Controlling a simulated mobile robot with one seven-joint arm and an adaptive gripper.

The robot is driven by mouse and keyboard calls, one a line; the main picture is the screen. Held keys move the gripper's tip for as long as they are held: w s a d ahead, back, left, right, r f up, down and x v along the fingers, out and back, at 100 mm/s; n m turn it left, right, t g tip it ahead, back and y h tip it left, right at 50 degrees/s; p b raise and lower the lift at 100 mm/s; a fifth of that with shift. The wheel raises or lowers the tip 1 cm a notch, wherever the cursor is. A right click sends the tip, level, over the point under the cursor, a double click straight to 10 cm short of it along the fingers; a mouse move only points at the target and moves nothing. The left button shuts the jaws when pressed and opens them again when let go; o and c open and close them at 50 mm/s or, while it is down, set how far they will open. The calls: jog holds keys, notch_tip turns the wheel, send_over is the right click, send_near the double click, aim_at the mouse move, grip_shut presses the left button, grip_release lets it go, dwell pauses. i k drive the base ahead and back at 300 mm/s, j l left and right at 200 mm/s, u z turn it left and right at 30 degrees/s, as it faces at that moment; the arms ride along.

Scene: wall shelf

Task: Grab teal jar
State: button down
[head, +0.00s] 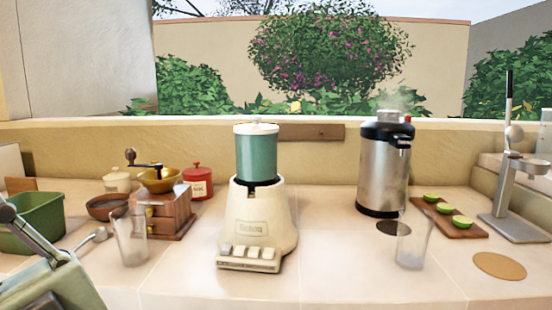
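The teal jar (256,153) is a cylinder with a white lid and a small knob. It stands upright on a cream blender base (258,215) with a row of buttons, near the middle of the counter in the head view. Its lower end sits at the dark top opening of the base. My gripper cannot be made out in this view.
A clear glass (129,238) and a wooden grinder (168,212) stand left of the base. A steel urn (384,172), another glass (412,240) and a lime board (449,215) are right. A pale green, grey-levered object (50,285) fills the lower left corner.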

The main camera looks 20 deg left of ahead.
aim_at(256, 156)
jog(key=i+l+u, duration=0.1)
jog(key=l+u, duration=1.05)
jog(key=j, duration=0.05)
